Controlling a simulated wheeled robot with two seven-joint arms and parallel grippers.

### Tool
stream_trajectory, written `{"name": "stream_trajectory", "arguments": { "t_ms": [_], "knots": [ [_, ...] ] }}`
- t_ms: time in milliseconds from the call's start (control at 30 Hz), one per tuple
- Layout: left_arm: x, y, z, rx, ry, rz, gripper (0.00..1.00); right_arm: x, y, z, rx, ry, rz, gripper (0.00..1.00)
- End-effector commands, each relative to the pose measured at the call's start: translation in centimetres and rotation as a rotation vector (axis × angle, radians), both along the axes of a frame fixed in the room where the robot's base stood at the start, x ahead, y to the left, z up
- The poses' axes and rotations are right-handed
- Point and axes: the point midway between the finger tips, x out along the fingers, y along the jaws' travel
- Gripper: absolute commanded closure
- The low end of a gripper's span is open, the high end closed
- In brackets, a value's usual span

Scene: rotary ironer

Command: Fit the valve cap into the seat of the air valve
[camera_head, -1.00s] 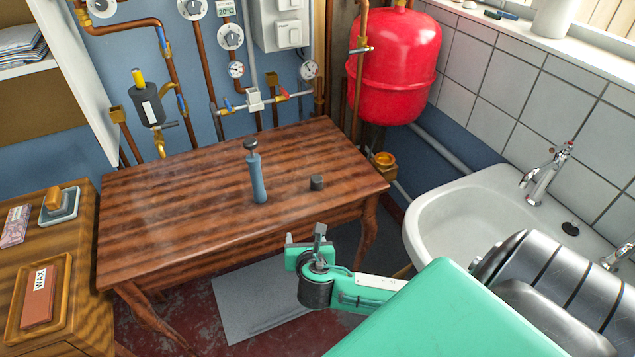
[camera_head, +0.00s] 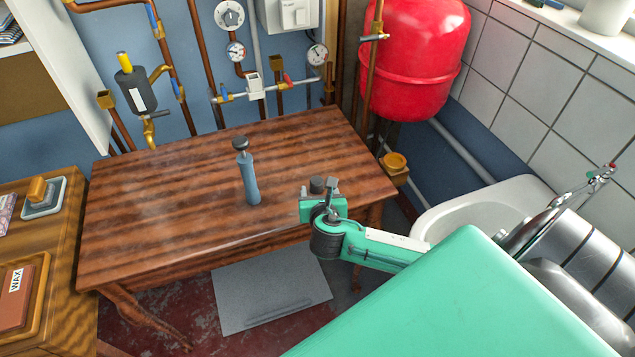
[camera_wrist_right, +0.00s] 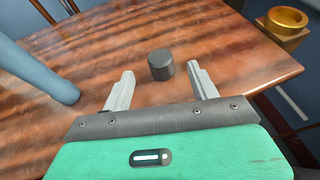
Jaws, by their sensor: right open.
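A small dark grey cylinder, which looks like the valve cap (camera_head: 316,184), stands upright on the wooden table near its right front. In the right wrist view the cap (camera_wrist_right: 161,67) lies just beyond and between the fingertips, with clear space on both sides. My right gripper (camera_head: 331,188) is open and empty, close to the cap on its near side; its fingers also show in the wrist view (camera_wrist_right: 161,77). A brass cup-shaped fitting (camera_head: 395,163), perhaps the air valve with its seat, is right of the table; it also shows in the wrist view (camera_wrist_right: 285,20). My left gripper is out of view.
A blue tool with a dark top (camera_head: 249,178) stands upright on the table (camera_head: 160,205), left of the cap. A red tank (camera_head: 415,60) and copper pipes are behind the brass fitting. A white sink (camera_head: 480,205) is at the right. The table's left part is clear.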

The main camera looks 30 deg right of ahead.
Motion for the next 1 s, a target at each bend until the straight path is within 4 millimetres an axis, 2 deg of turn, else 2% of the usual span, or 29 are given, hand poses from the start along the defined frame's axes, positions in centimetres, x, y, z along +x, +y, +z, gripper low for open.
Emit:
{"name": "stream_trajectory", "arguments": {
  "t_ms": [167,367,633,1000],
  "knots": [
    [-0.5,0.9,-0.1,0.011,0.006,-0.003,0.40,2.2,-1.2,-1.0,0.000,-0.001,-0.002,0.39],
    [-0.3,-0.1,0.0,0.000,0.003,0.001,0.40,3.2,-1.7,-1.5,0.000,0.000,-0.001,0.39],
    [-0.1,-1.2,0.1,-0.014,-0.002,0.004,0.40,6.2,-3.1,-3.1,0.000,-0.001,-0.003,0.39],
    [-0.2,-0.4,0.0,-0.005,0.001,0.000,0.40,6.9,-3.5,-3.5,0.001,0.000,0.000,0.41]
  ]
}}
